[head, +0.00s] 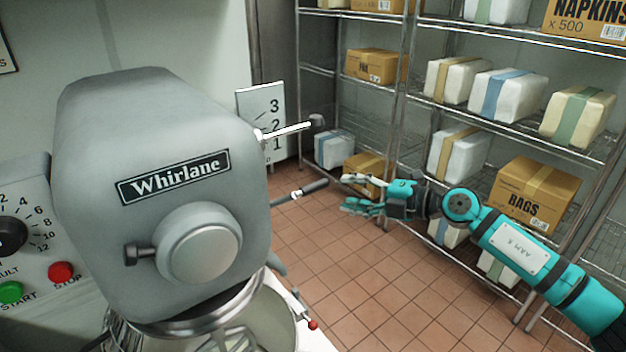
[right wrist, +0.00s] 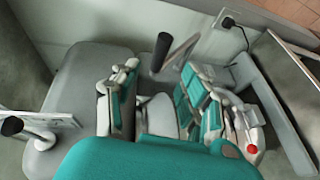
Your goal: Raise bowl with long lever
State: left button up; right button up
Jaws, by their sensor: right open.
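The long lever (head: 312,188) with a dark handle sticks out from the right side of the grey mixer (head: 190,190). In the right wrist view, its black handle (right wrist: 161,50) and grey rod lie beyond the fingers. The steel bowl (head: 178,326) is below the mixer head at the bottom of the head view, partly cut off by the frame. My right gripper (head: 352,193) is open and empty, just right of the handle tip and apart from it. In the right wrist view, its fingers (right wrist: 160,100) are spread. My left gripper is not in view.
A shorter lever with a dark knob (head: 317,121) stands above, by a plate (head: 262,115) numbered 1 to 3. A red-knobbed part (head: 313,324) is low beside the bowl. Shelves (head: 405,90) with boxes stand behind my right arm. The tiled floor (head: 350,270) is clear.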

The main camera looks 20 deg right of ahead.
aim_at(319, 188)
jog(key=p+x, duration=0.2)
jog(key=x, duration=0.8)
jog(key=shift+f, duration=0.1)
jog(key=shift+c, duration=0.2)
grip_shut()
